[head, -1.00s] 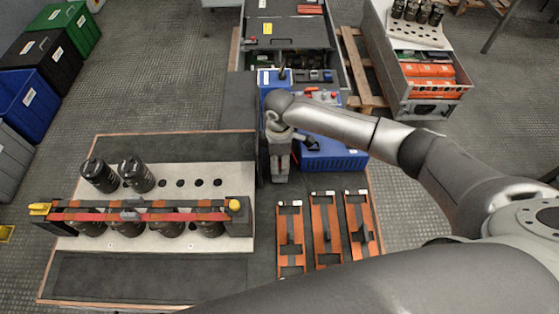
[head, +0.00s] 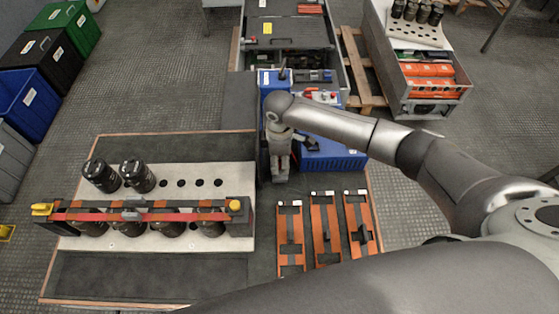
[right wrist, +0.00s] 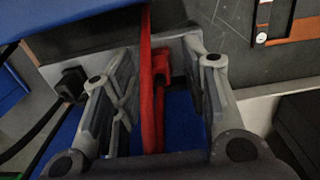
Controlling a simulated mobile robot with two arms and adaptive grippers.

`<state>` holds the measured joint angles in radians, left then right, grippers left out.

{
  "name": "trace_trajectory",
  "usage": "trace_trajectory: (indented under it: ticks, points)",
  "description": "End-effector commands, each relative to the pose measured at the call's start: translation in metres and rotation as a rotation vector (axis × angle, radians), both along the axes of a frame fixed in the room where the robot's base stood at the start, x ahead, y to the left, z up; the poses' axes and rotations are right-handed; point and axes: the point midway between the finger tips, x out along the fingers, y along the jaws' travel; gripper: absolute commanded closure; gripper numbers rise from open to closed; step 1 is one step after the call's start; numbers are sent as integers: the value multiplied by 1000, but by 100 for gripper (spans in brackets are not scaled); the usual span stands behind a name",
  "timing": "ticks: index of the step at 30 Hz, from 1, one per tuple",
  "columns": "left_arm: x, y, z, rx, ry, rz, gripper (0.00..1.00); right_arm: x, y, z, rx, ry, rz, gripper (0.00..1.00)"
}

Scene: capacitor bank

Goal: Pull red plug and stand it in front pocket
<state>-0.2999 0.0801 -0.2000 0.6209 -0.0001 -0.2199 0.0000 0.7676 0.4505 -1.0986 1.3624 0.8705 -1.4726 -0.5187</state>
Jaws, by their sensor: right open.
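My right gripper (head: 279,172) points down beside the left side of the blue unit (head: 338,160) in the head view. In the right wrist view the same gripper (right wrist: 160,85) is open. A red plug (right wrist: 160,66) and a long red strip or lead (right wrist: 147,115) show between its fingers, with space on both sides. I cannot tell whether the plug is seated. In the head view my right gripper and wrist hide the plug. The front pocket cannot be made out for certain. My left gripper is not in view.
A pale board with black capacitors (head: 138,176) and a red-striped bar (head: 140,211) lies at left. Orange brackets (head: 325,232) lie at front right. A grey cabinet (head: 287,35) stands behind the blue unit. Dark mat left of the gripper is clear.

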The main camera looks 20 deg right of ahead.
Motion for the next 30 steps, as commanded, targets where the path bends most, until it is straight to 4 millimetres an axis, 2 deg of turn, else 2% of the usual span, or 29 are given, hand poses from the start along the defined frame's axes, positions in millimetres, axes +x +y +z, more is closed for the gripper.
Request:
trace_trajectory:
  ticks: [18, 27, 30]
  points:
    - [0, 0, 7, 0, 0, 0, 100, 0, 0, 0, 0, 0, 0, 60]
    - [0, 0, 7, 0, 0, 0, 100, 0, 0, 0, 0, 0, 0, 99]
    - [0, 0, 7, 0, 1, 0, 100, 0, 0, 0, 0, 0, 0, 100]
